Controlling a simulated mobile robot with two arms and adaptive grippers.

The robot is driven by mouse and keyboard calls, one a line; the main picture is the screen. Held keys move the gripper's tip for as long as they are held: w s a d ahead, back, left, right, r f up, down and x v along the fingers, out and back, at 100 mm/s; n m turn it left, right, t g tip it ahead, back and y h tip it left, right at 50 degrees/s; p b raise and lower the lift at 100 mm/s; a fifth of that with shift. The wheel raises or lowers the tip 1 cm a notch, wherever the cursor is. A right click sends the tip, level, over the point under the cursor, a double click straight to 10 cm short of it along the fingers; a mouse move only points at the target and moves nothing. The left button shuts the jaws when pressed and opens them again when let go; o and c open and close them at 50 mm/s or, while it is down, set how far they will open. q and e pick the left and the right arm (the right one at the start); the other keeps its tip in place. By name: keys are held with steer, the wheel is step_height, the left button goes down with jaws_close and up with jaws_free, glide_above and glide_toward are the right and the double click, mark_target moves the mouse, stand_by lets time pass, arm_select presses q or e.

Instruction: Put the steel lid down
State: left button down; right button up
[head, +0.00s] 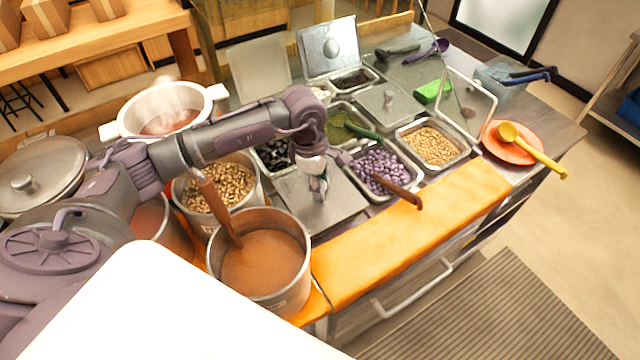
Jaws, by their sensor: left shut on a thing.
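The steel lid (300,208) is a flat square plate at the front left of the topping station. My left arm reaches in from the left, and its gripper (318,187) points down over the lid, shut on its handle. The lid looks level and lies over the front left bay, beside the pan of purple beans (380,168). I cannot tell whether it rests on the counter frame or hangs slightly above it. The fingertips are small and partly hide the handle. My right gripper is not in view.
Pots of brown soup (262,268) and speckled beans (222,186) stand left of the lid. A pan of tan beans (432,145), another steel lid (388,104) and an orange plate (512,143) with a yellow ladle lie right. An orange board (410,245) runs along the front.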

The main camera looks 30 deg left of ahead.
arm_select(q)
steer(key=shift+f, duration=0.2)
steer(key=c, duration=0.8)
jaws_free()
steer(key=shift+r+p, duration=0.55)
steer(key=shift+r, duration=0.45)
step_height(320, 180, up, 11)
steer(key=a+b, duration=0.1)
steer(key=b, duration=0.2)
steer(key=shift+s+a, duration=0.25)
steer(key=shift+a, duration=0.1)
steer(key=shift+r, duration=0.1)
